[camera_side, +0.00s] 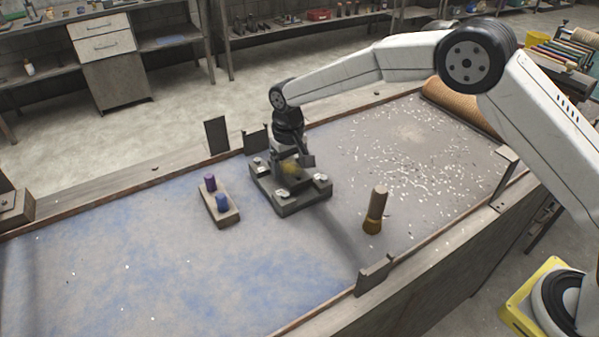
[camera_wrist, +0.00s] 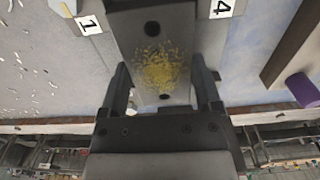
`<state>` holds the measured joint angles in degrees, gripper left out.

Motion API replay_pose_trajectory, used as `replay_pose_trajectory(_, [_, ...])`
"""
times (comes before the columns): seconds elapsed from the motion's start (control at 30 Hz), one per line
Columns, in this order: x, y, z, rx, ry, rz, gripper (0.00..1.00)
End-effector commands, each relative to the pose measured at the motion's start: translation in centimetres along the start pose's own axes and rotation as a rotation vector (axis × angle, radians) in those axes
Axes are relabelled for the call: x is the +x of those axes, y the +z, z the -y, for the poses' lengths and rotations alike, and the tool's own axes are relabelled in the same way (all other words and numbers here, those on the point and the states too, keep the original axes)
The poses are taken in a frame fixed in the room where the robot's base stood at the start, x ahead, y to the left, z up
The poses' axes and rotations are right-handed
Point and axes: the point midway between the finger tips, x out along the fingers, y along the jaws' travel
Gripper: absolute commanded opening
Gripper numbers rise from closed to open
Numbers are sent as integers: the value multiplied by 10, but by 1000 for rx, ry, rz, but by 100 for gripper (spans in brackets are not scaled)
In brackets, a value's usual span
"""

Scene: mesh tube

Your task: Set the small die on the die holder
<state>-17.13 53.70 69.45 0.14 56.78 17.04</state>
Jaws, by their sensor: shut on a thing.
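The small die (camera_wrist: 160,65) is a dark grey block with two round holes and a speckled yellow patch on its face. My gripper (camera_side: 292,158) is shut on it, with one finger on each side in the wrist view (camera_wrist: 162,80). The die holder (camera_side: 291,203) is a dark square base with pale numbered corner tags, on the blue-stained table. My gripper and the die are over the holder's middle. The tags 1 (camera_wrist: 88,24) and 4 (camera_wrist: 222,8) show either side of the die in the wrist view. I cannot tell whether the die touches the holder.
A wooden block (camera_side: 227,217) with a purple peg (camera_side: 210,183) and a blue peg (camera_side: 222,202) lies left of the holder. A brush (camera_side: 376,209) stands upright to its right. Pale scraps (camera_side: 420,155) and a brown roll lie farther right. The table's left part is clear.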

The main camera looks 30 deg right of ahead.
Motion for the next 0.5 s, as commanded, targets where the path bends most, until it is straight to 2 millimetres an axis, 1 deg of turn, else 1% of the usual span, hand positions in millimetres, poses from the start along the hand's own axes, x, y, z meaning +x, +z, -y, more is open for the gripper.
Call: replay_pose_trajectory(0.5, [3,-1,0,0,-1,-4,0])
